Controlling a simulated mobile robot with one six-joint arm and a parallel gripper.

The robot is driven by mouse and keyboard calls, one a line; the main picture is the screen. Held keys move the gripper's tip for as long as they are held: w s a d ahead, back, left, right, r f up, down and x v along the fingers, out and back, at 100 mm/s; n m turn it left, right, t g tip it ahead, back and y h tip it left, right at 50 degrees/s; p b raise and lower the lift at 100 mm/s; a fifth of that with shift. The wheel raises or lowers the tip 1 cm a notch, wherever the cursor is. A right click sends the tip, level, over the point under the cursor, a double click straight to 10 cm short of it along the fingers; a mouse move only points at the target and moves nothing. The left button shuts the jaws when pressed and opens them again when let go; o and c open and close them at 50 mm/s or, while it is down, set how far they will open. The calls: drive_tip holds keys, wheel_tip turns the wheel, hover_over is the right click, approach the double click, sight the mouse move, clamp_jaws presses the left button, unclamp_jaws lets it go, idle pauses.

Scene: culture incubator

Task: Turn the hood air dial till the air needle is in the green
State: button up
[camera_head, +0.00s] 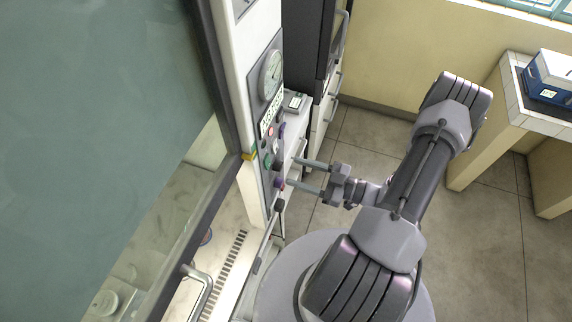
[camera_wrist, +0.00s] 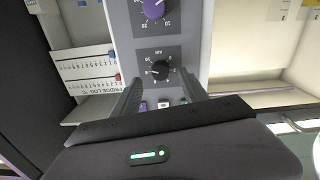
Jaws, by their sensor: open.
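The hood's control panel (camera_head: 266,150) shows edge-on in the head view, with a round white gauge (camera_head: 271,74) near its top. The gauge is seen at a steep slant, and its needle and any green band are too small to read. In the wrist view the black dial (camera_wrist: 158,73), with AIR printed beside it, lies just beyond my fingertips and roughly between them. My gripper (camera_head: 294,172) points at the lower panel, open and empty. Its two fingers also show in the wrist view (camera_wrist: 163,82), apart from each other. Contact with the dial cannot be made out.
A larger purple dial (camera_wrist: 155,9) with numbers is past the black one. Small buttons (camera_wrist: 163,104) show between my fingers. The hood's glass sash (camera_head: 90,120) fills the left. A dark cabinet (camera_head: 308,45) stands behind the panel. Open floor (camera_head: 480,235) lies to the right.

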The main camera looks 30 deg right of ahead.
sight(282, 166)
drive_tip(key=x, duration=0.4)
drive_tip(key=shift+a, duration=0.1)
drive_tip(key=shift+c, duration=0.2)
clamp_jaws()
drive_tip(key=shift+r+n+b, duration=0.1)
drive_tip(key=shift+n+b, duration=2.8)
drive_tip(key=shift+n, duration=6.1)
